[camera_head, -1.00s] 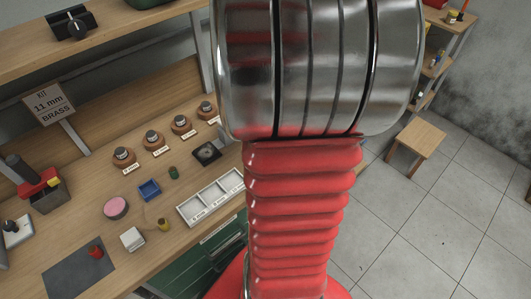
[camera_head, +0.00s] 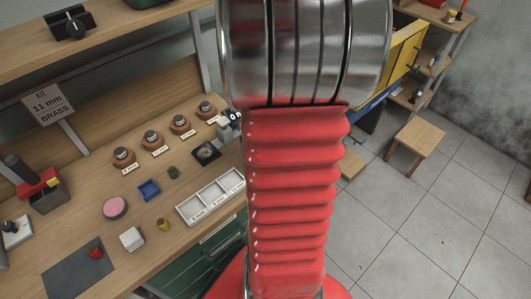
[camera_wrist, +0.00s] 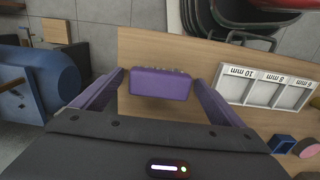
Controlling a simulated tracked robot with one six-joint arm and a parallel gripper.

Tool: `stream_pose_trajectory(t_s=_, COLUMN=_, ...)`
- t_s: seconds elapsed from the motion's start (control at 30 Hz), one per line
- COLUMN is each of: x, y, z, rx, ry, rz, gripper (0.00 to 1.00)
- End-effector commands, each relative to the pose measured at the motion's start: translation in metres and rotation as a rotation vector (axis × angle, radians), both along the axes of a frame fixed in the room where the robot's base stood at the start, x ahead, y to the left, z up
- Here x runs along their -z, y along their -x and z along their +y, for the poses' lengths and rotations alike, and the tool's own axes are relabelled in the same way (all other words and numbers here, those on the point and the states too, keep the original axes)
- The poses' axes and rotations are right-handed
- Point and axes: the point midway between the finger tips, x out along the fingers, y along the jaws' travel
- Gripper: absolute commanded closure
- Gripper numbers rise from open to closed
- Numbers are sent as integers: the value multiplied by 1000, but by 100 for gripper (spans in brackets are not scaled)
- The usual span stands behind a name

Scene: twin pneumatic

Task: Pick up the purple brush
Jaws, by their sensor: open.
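The purple brush (camera_wrist: 160,84) shows in the wrist view as a short purple block with small pale tufts along its far edge. It appears over the wooden bench top (camera_wrist: 150,45), between the tips of my open gripper (camera_wrist: 160,78). Gaps show between the brush and both purple-grey fingers, and I cannot tell how far below the tips it lies. In the head view my red bellows arm and its metal collar fill the middle; the brush and my gripper cannot be made out there.
A white compartment tray (camera_head: 212,198) lies on the bench; it also shows right of the gripper in the wrist view (camera_wrist: 262,86). A blue bin (camera_head: 149,190) and pink disc (camera_head: 115,208) lie nearby. A wooden stool (camera_head: 419,137) stands on the floor to the right.

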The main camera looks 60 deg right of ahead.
Motion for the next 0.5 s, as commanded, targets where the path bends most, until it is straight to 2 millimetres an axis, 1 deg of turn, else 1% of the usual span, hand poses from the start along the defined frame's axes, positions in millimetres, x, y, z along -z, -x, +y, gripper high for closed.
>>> stream_pose_trajectory(t_s=0.3, x=0, y=0, z=0, rx=-1, ry=0, rz=0, gripper=8)
stream_pose_trajectory(t_s=0.5, x=0, y=0, z=0, rx=-1, ry=0, rz=0, gripper=22)
